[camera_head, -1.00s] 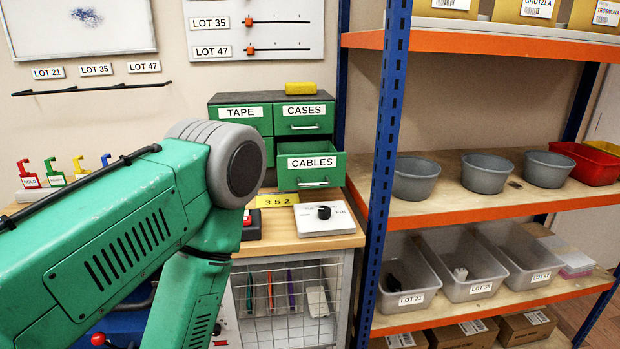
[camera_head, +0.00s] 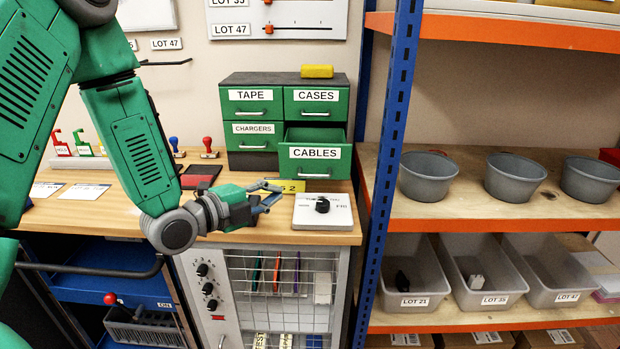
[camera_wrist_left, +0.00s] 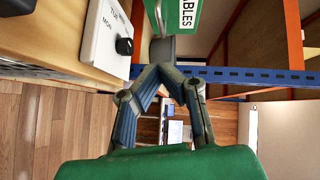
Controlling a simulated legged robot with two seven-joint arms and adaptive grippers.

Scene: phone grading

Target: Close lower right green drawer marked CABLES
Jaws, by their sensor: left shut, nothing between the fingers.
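The green CABLES drawer (camera_head: 315,160) is at the lower right of a small green drawer cabinet (camera_head: 284,80) on the wooden bench. It stands pulled out, with its open top showing. The other drawers, TAPE, CASES and CHARGERS, look shut. My left gripper (camera_head: 276,192) is in front of the cabinet, low over the bench, left of and below the CABLES drawer and apart from it. Its fingers are shut and empty. In the left wrist view the CABLES drawer front (camera_wrist_left: 183,20) shows at the top, beyond the fingertips (camera_wrist_left: 162,70). My right gripper is in neither view.
A white dial box (camera_head: 323,211) with a black knob sits on the bench just right of the gripper. A yellow number plate (camera_head: 291,186) is behind the fingers. The blue upright (camera_head: 385,150) of the orange shelf stands close right of the cabinet.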

